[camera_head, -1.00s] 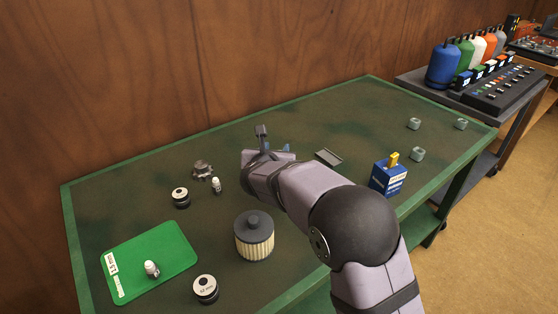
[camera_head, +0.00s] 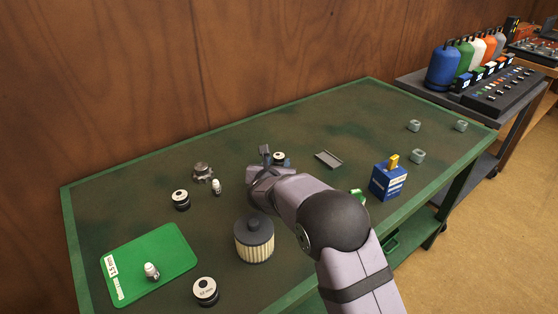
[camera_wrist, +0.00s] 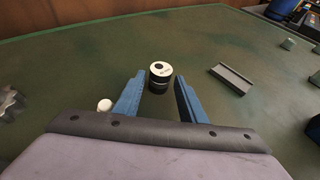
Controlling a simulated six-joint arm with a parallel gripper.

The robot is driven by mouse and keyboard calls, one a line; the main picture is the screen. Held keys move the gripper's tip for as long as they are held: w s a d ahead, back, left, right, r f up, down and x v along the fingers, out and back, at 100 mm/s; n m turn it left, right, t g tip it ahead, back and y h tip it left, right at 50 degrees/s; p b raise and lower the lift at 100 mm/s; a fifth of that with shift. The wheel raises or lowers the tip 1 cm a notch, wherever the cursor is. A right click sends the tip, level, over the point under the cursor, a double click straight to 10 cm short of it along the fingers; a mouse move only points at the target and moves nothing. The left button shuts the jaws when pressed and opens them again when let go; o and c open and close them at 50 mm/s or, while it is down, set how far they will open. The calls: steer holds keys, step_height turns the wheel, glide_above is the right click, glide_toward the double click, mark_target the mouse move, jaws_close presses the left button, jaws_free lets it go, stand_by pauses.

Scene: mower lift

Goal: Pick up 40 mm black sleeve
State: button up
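A short black sleeve with a white top (camera_wrist: 160,74) stands upright just beyond my fingertips in the wrist view. It also shows beside my gripper in the head view (camera_head: 280,157). The print on its top is too small to read. My gripper (camera_wrist: 160,84) is open, with one blue finger to each side of the line to this sleeve and nothing held. In the head view my gripper (camera_head: 266,158) is low over the table's middle. Two similar black sleeves with white tops stand at the left (camera_head: 181,198) and at the front (camera_head: 205,290).
A filter (camera_head: 254,238), a small white bottle (camera_head: 217,187) and a metal part (camera_head: 203,172) stand left of my arm. A grey channel piece (camera_head: 328,159) and a blue box (camera_head: 388,180) are to the right. A green mat (camera_head: 150,250) lies front left.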

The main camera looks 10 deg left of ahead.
mark_target(278, 163)
steer(key=shift+x, duration=0.9)
steer(key=shift+c, duration=0.6)
jaws_close()
steer(key=shift+r, duration=0.1)
step_height(278, 163, up, 10)
steer(key=p, duration=0.1)
steer(key=shift+p, duration=0.35)
